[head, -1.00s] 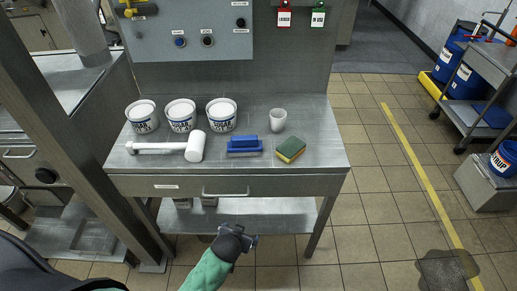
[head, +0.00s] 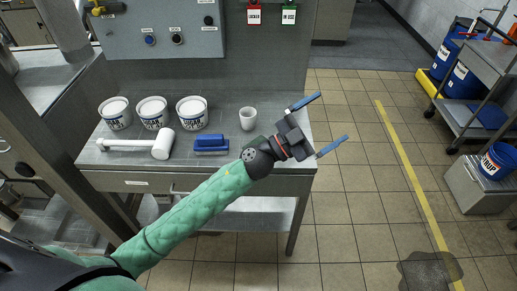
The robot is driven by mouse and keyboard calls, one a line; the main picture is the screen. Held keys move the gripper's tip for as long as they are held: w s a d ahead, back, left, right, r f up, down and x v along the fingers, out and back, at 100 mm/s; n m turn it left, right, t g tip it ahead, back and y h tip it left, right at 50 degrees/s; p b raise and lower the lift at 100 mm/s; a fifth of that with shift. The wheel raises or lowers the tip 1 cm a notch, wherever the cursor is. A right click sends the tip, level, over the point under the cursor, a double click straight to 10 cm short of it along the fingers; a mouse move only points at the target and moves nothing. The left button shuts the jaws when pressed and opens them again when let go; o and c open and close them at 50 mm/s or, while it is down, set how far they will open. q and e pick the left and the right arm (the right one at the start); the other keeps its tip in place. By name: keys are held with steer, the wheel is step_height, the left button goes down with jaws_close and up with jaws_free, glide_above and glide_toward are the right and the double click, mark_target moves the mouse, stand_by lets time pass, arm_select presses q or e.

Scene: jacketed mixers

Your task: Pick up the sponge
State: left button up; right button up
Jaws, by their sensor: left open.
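The green and yellow sponge lies on the right part of the metal table (head: 225,165). It is now almost wholly hidden behind my left wrist, and only a small green bit of the sponge (head: 256,142) seems to show. My left gripper (head: 333,116) is open and empty. Its two blue fingers are spread wide and point right, past the table's right edge with floor behind them. The wrist is in front of the sponge in the view; I cannot tell its height above the table. My right gripper is not in view.
A control panel (head: 160,30) is behind. A cart (head: 482,115) stands at the right.

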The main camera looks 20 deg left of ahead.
arm_select(q)
steer(key=s+d+f+m+g+h, duration=0.15)
steer(key=d+m+g, duration=0.25)
steer(key=m+g, duration=0.4)
steer(key=n+g+y, duration=0.2)
steer(key=g+y, duration=0.4)
steer(key=y, duration=1.5)
glide_toward(258, 140)
steer(key=s, duration=0.1)
steer(key=s+d, duration=0.1)
steer(key=s+f, duration=0.1)
steer(key=shift+d+h, duration=0.15)
steer(key=shift+h, duration=0.1)
steer(key=shift+w+a, duration=0.1)
steer(key=shift+a, duration=0.25)
steer(key=shift+a+f, duration=0.15)
steer(key=shift+f, duration=0.05)
steer(key=shift+f+p, duration=0.5)
steer(key=shift+f, duration=0.6)
step_height(258, 140, down, 4)
steer(key=p, duration=0.3)
steer(key=shift+r, duration=0.1)
steer(key=shift+f, duration=0.6)
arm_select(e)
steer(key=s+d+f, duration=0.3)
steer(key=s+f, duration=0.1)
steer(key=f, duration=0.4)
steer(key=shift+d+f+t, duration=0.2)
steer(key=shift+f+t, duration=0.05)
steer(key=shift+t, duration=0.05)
